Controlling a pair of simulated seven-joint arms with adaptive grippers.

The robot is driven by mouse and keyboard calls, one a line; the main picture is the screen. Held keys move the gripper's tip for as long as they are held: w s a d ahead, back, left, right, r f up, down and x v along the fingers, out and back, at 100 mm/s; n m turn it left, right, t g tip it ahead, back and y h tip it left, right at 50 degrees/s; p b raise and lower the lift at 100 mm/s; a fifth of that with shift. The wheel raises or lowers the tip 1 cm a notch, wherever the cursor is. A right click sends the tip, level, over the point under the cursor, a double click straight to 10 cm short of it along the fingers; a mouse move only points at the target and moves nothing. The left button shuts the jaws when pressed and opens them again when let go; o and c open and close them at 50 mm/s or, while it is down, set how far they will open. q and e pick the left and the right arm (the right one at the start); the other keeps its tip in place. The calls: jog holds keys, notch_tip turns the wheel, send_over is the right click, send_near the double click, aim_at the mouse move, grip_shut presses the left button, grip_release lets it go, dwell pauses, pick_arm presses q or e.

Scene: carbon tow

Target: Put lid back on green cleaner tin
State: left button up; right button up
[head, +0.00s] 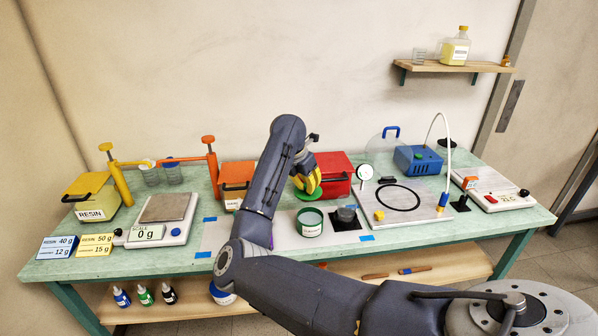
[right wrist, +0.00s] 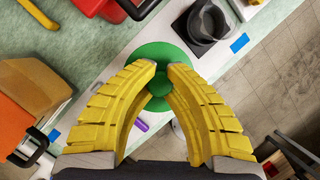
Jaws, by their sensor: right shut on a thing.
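The green lid (head: 308,194) is a round disc with a knob, held by my right gripper (head: 307,184). In the right wrist view the yellow fingers of this gripper (right wrist: 162,68) are closed around the knob of the lid (right wrist: 160,52). The green cleaner tin (head: 310,226) stands upright and open on the bench, with a white label on its front. The lid is above and slightly behind the tin in the head view, apart from its rim. In the right wrist view I cannot make out the tin. My left gripper is out of view.
A black block with a dark cup (head: 346,215) stands close right of the tin. A red box (head: 336,172) and an orange box (head: 237,175) stand behind. A scale (head: 166,208) is at left, a white plate with a black ring (head: 418,214) at right.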

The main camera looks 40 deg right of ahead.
jog(key=shift+s+a+f+m, duration=0.1)
jog(key=shift+s+a+m, duration=0.1)
jog(key=shift+s, duration=0.35)
jog(key=shift+s+a+f+m, duration=0.1)
jog(key=shift+s+a, duration=0.05)
jog(key=shift+s, duration=0.35)
jog(key=shift+s+a+f, duration=0.1)
jog(key=shift+s+f, duration=0.15)
jog(key=shift+s, duration=0.05)
jog(key=shift+f, duration=3)
jog(key=shift+f, duration=0.2)
jog(key=o, duration=1.3)
jog(key=shift+r, duration=0.15)
jog(key=shift+r, duration=3.35)
grip_shut()
